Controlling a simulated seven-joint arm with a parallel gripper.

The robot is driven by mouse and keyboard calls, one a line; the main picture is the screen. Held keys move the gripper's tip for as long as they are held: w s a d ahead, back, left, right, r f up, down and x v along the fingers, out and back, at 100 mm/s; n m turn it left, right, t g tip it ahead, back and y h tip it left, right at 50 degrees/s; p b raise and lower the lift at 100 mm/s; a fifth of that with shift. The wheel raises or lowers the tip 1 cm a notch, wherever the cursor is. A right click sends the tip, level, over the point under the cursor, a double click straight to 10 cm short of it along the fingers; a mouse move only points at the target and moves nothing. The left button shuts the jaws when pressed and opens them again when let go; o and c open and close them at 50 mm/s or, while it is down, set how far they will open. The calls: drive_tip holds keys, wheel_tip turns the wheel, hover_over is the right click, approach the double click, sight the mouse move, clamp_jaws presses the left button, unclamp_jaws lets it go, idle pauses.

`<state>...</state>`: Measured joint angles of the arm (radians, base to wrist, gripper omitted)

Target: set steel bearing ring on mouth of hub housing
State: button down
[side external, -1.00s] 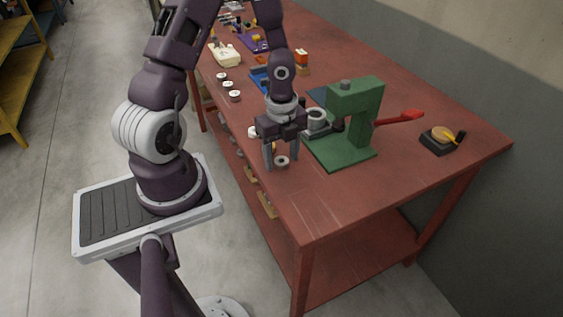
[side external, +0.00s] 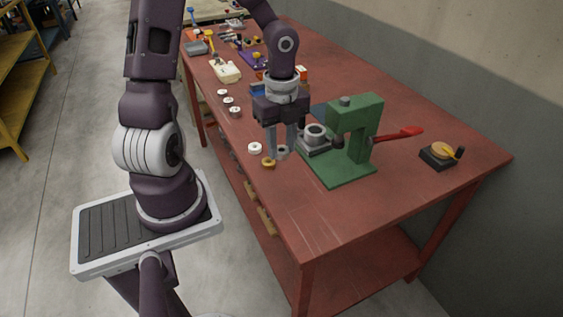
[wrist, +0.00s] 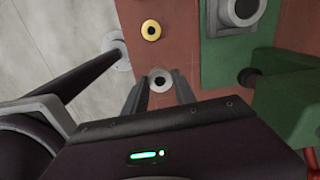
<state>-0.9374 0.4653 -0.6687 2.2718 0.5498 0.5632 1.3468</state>
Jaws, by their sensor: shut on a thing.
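My gripper (side external: 277,155) points down above the red table, left of the green press. Its two fingers are shut on the steel bearing ring (side external: 282,151), a small grey ring with a dark hole. In the wrist view the ring (wrist: 160,80) sits between the fingertips. The hub housing (side external: 315,134) is a grey block with a round, open, upward-facing mouth. It stands at the press, right of my gripper and apart from the ring. The wrist view shows part of the housing (wrist: 242,12) at the top edge.
The green press (side external: 352,130), with a red lever (side external: 402,133), stands just right of the housing. A brass ring (side external: 268,163) and a white ring (side external: 255,148) lie near my gripper. More white rings (side external: 229,101) lie farther back. The front table surface (side external: 340,215) is clear.

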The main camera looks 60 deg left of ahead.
wheel_tip(320, 180, up, 5)
hover_over(315, 131)
drive_tip(key=shift+w+m, duration=0.1)
drive_tip(key=shift+m, duration=0.3)
drive_tip(key=shift+f, duration=0.1)
drive_tip(key=shift+f, duration=2.8)
drive_tip(key=shift+f, duration=0.95)
drive_tip(key=c, duration=0.9)
unclamp_jaws()
